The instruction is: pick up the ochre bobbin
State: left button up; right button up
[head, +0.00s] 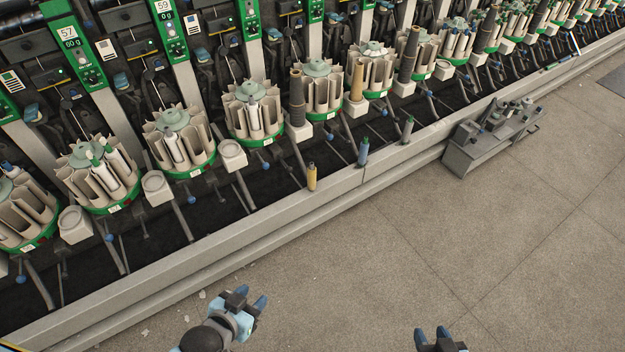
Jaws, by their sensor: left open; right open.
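The ochre bobbin (311,178) stands upright on the machine's front ledge, near the middle of the head view. It has a dark tip, and nothing touches it. My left gripper (249,298) is open and empty at the bottom of the view. It appears over the floor, below and left of the bobbin in the picture, well apart from it. My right gripper (431,335) is open and empty at the bottom edge, further right and further from the bobbin. Only its finger end shows.
A blue-grey bobbin (363,152) and a grey bobbin (407,130) stand on the same ledge (270,208) to the right. Round magazines (180,150) with green bases line the machine behind. A grey trolley (490,145) stands at the right. The floor (430,240) in front is open.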

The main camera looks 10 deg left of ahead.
aim_at(311, 169)
jog(key=i+l+z, duration=0.1)
jog(key=i, duration=0.65)
jog(key=i+l, duration=0.2)
jog(key=i, duration=0.55)
jog(key=l+z, duration=0.05)
